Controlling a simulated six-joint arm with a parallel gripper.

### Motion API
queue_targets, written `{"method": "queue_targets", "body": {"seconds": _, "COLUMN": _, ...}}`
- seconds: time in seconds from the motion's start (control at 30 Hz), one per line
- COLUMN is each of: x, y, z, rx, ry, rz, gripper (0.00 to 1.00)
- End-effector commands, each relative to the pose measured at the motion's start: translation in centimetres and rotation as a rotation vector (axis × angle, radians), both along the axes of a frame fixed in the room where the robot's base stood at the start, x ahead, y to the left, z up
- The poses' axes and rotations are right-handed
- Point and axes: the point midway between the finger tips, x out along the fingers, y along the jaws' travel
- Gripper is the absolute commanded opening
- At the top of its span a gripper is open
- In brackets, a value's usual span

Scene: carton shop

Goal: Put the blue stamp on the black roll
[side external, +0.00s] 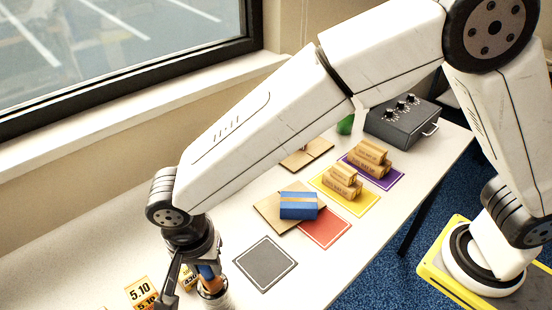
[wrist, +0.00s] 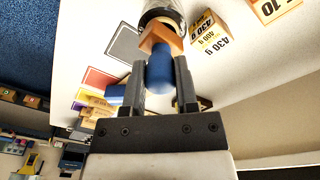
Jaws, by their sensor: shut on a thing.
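The blue stamp has a rounded blue handle and an orange-brown block at its end. In the wrist view the stamp (wrist: 160,70) sits between the fingers of my gripper (wrist: 160,78), which is shut on the handle. In the side view the stamp (side external: 208,272) is partly hidden by my gripper. The black roll (wrist: 160,12) is a dark, shiny cylinder just beyond the stamp's block, cut off by the top edge. In the side view the roll (side external: 217,300) is directly below the block. I cannot tell whether block and roll touch.
Farther back are a blue box (side external: 298,205) on cardboard, a red mat (side external: 325,232), stacked tan cartons (side external: 342,182) and a dark control box (side external: 402,120).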

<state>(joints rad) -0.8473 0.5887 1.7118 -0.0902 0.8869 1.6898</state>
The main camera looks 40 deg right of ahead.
Motion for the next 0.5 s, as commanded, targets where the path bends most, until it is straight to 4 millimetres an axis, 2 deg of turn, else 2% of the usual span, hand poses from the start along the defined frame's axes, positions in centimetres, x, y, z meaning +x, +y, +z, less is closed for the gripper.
{"method": "queue_targets", "body": {"seconds": 0.03, "x": -0.01, "y": -0.01, "z": -0.15, "rx": -0.001, "ry": 0.001, "rz": 0.0, "gripper": 0.0}}
{"method": "queue_targets", "body": {"seconds": 0.07, "x": -0.01, "y": -0.01, "z": -0.15, "rx": -0.001, "ry": 0.001, "rz": 0.0, "gripper": 0.43}}
{"method": "queue_targets", "body": {"seconds": 0.1, "x": -0.01, "y": -0.01, "z": -0.13, "rx": 0.0, "ry": 0.0, "rz": 0.0, "gripper": 0.56}}
{"method": "queue_targets", "body": {"seconds": 0.17, "x": -0.01, "y": -0.01, "z": -0.13, "rx": 0.0, "ry": 0.0, "rz": 0.0, "gripper": 0.72}}
{"method": "queue_targets", "body": {"seconds": 0.5, "x": 0.0, "y": 0.0, "z": -0.03, "rx": 0.0, "ry": 0.0, "rz": 0.0, "gripper": 0.72}}
